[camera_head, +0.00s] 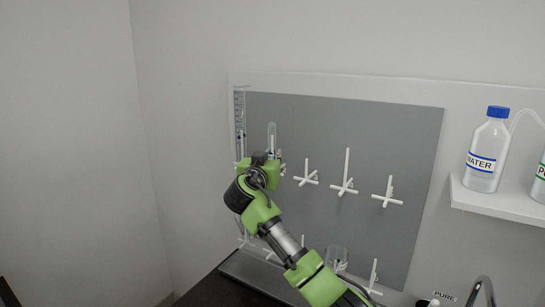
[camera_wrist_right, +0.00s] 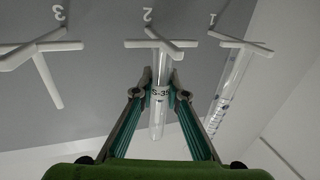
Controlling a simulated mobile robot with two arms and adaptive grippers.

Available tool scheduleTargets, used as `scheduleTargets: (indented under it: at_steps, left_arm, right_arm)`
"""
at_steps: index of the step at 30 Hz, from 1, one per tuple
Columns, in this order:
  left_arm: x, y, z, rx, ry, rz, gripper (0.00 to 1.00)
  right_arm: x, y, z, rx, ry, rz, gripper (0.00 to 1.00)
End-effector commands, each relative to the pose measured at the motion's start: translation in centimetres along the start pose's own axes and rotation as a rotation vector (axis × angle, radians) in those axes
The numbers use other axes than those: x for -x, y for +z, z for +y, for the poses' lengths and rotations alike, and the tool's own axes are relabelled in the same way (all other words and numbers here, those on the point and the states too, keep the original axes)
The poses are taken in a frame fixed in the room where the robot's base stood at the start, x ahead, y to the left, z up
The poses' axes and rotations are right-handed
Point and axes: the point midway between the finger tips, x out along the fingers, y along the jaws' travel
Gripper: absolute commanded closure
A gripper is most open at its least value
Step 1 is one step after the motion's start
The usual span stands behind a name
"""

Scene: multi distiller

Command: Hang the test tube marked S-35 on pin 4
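The test tube marked S-35 (camera_wrist_right: 158,115) stands on pin 2 (camera_wrist_right: 150,43) in the right wrist view, where the board appears upside down. In the head view the tube's rounded end (camera_head: 272,130) points up above my right gripper (camera_head: 272,158). In the wrist view the right gripper's fingertips (camera_wrist_right: 160,84) are closed in on both sides of the tube near its label, seemingly touching it. Pin 4, by counting from the left, is the bare tall white pin (camera_head: 346,178); its number is not readable. Pin 3 (camera_wrist_right: 40,48) is also bare. My left gripper is out of view.
A graduated tube (camera_wrist_right: 232,80) stands on pin 1, beside my right gripper. Another bare pin (camera_head: 387,196) is right of pin 4. A clear beaker (camera_head: 337,256) sits low on the grey board (camera_head: 400,130). A water bottle (camera_head: 487,150) stands on the right shelf.

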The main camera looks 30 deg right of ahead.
Motion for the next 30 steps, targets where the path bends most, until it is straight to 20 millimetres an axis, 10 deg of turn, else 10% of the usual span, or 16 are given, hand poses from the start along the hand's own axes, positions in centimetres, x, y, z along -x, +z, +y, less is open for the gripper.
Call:
scheduleTargets:
  at_steps: [11, 30]
  left_arm:
    - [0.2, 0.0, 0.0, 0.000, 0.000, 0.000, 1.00]
    - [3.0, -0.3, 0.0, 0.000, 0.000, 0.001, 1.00]
  right_arm:
    - [0.0, -0.4, 0.0, 0.000, 0.000, -0.001, 1.00]
    - [0.0, -7.0, 0.0, -0.002, 0.000, -0.001, 1.00]
